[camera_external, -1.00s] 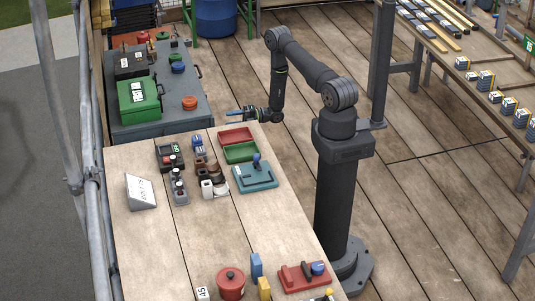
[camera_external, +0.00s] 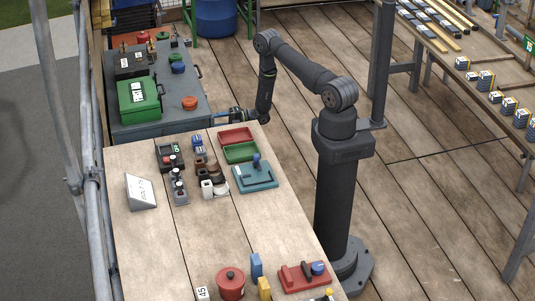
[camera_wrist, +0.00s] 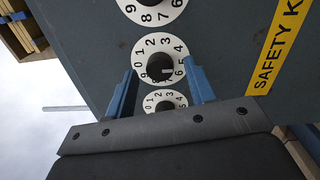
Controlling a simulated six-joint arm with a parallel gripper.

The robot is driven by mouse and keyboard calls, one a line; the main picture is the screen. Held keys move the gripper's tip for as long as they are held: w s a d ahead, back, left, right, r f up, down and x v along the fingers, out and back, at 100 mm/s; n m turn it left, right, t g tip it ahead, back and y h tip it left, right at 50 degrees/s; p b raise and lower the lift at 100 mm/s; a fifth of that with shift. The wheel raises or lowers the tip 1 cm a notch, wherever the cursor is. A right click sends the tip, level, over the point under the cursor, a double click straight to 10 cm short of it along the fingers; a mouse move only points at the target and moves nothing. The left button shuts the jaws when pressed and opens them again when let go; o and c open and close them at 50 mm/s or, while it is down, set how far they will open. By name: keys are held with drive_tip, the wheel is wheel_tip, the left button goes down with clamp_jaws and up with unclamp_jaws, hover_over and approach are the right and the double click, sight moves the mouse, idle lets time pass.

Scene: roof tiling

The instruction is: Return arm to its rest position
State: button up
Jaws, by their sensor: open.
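My gripper (camera_external: 220,116) is at the near right side of the blue-grey cabinet in the external view, low beside the bench's far end. In the wrist view its two blue fingers (camera_wrist: 160,68) are spread apart, on either side of a black dial knob (camera_wrist: 160,67) with a white numbered ring. Whether the fingertips touch the knob cannot be told. Nothing is visibly held. The knob's dial face is not visible in the external view.
The blue-grey cabinet (camera_external: 150,128) carries a green box (camera_external: 138,98). Wrist view: more dials above (camera_wrist: 152,6) and below (camera_wrist: 165,102), and a yellow safety label (camera_wrist: 276,45). The wooden bench (camera_external: 215,235) holds red (camera_external: 236,136) and green trays (camera_external: 240,152). Open floor lies right of the arm.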

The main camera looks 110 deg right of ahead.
drive_tip(key=s, duration=1.7)
drive_tip(key=w+n+y, duration=0.1)
drive_tip(key=w+n, duration=1.4)
drive_tip(key=w, duration=0.2)
drive_tip(key=shift+w+n, duration=0.15)
drive_tip(key=shift+n, duration=0.15)
drive_tip(key=shift+d, duration=0.1)
idle(1.2)
drive_tip(key=shift+r, duration=0.1)
drive_tip(key=shift+c, duration=0.4)
idle(1.5)
